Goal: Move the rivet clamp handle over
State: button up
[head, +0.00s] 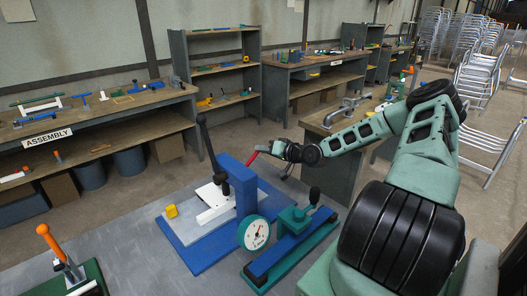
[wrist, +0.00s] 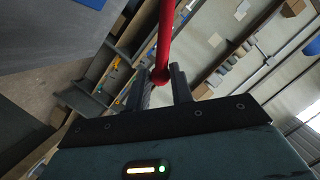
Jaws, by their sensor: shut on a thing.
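The red handle (head: 254,156), apparently the rivet clamp handle, shows just right of the blue press column in the head view. Its lower end is hidden behind the column and gauge. My gripper (head: 276,149) reaches in from the right and is shut on the handle. In the wrist view the red handle (wrist: 164,40) runs from the top edge down to a rounded end between the two dark fingers of my gripper (wrist: 160,80). The clamp's base cannot be made out in either view.
A blue press (head: 240,183) with a black lever and round dial gauge (head: 254,233) stands close to my gripper. A blue-green fixture (head: 290,240) with a black knob is in front. An orange-handled clamp (head: 62,258) is at lower left. Cluttered benches line the wall.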

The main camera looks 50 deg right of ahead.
jog(key=shift+o, duration=0.2)
jog(key=shift+d+f+b, duration=0.3)
jog(key=shift+f+b, duration=0.15)
jog(key=shift+f, duration=0.15)
jog(key=shift+d+f+b, duration=0.25)
jog(key=shift+f+b, duration=0.2)
jog(key=shift+f, duration=0.1)
jog(key=shift+s+d+f+b, duration=0.1)
jog(key=shift+d+f+b, duration=0.05)
jog(key=shift+f+b, duration=0.5)
jog(key=o, duration=0.9)
jog(key=shift+c, duration=0.2)
jog(key=shift+r, duration=0.1)
jog(key=b+v, duration=0.1)
jog(key=v, duration=1.6)
jog(key=shift+s, duration=0.2)
